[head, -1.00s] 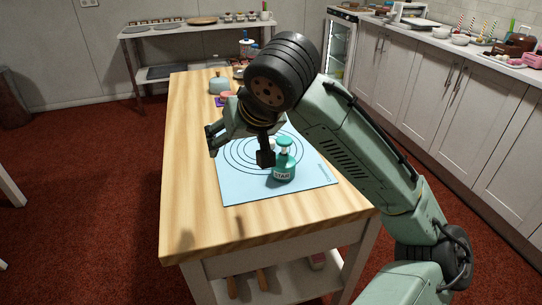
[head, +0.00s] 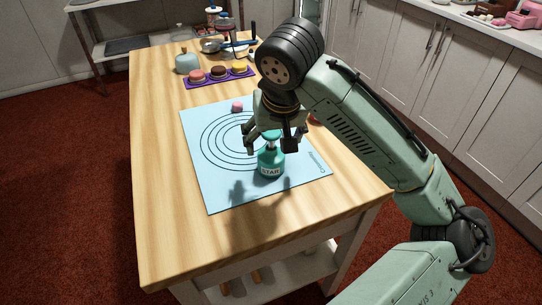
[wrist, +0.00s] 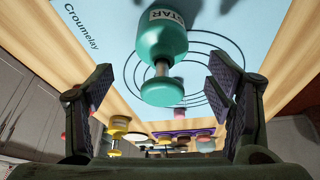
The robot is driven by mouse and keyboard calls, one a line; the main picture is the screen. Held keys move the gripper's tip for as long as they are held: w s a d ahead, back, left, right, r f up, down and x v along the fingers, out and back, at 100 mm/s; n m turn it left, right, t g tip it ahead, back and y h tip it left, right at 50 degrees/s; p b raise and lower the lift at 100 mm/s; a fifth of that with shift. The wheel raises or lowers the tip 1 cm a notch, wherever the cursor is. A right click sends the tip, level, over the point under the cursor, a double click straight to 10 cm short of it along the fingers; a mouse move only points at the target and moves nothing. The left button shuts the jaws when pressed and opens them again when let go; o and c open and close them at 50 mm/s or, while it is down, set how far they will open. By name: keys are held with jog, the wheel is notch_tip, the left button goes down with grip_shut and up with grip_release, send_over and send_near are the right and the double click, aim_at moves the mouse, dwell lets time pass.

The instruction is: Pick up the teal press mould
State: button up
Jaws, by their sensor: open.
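The teal press mould (head: 270,164), with a white STAR label, stands upright on the light blue mat (head: 210,180). Its plunger knob rises on a thin stem toward my gripper. My gripper (head: 270,142) is above it, fingers spread to the left and right of the knob in the head view. In the wrist view the mould (wrist: 162,45) lies centred between the two open fingers (wrist: 157,95), beyond their tips, and nothing is held. Part of the knob is hidden by my gripper in the head view.
A small pink piece (head: 237,107) sits on the mat's far part. Behind it are a purple tray (head: 218,81) with three round cakes, a grey-green jar (head: 188,63) and utensils. The wooden table (head: 160,190) is clear on the left and front.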

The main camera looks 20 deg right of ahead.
aim_at(272, 145)
jog(key=x, duration=0.5)
jog(key=shift+a+p, duration=0.1)
jog(key=shift+p, duration=0.3)
jog(key=shift+c, duration=0.6)
jog(key=shift+r, duration=0.1)
jog(key=c, duration=1.3)
